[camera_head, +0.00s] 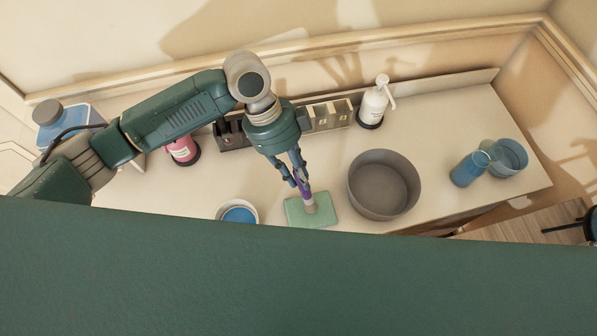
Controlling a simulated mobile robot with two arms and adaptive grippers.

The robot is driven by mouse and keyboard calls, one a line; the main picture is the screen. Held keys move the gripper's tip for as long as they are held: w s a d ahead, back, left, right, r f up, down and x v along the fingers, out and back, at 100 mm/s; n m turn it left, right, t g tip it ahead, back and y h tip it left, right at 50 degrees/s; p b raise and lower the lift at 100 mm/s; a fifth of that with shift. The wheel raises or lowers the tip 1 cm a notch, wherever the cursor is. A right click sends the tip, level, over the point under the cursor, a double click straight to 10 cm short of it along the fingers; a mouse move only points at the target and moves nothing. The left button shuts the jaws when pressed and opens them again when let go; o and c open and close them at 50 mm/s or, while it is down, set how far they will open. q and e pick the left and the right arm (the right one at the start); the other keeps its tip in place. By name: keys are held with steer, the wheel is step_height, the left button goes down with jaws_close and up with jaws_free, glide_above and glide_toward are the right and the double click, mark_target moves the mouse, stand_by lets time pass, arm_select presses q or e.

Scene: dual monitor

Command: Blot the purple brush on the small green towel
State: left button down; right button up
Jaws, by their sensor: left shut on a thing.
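My left gripper (298,177) is shut on the purple brush (302,188), which points downward. The brush's lower end (310,207) is over the small green towel (295,213) and appears to touch it, though the exact contact is hard to tell. The towel lies flat near the front edge of the counter, partly cut off by my green body in the foreground. My right gripper is not in view.
A grey basin (384,184) stands right of the towel, and a white bowl with blue contents (239,213) stands left. Behind are a holder (329,117), a white pump bottle (373,103) and a pink bottle (183,150).

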arm_select(q)
steer(key=shift+f, duration=0.4)
stand_by(0.8)
steer(key=shift+r, duration=0.1)
stand_by(0.4)
step_height(320, 180, up, 7)
steer(key=p, duration=0.7)
stand_by(0.4)
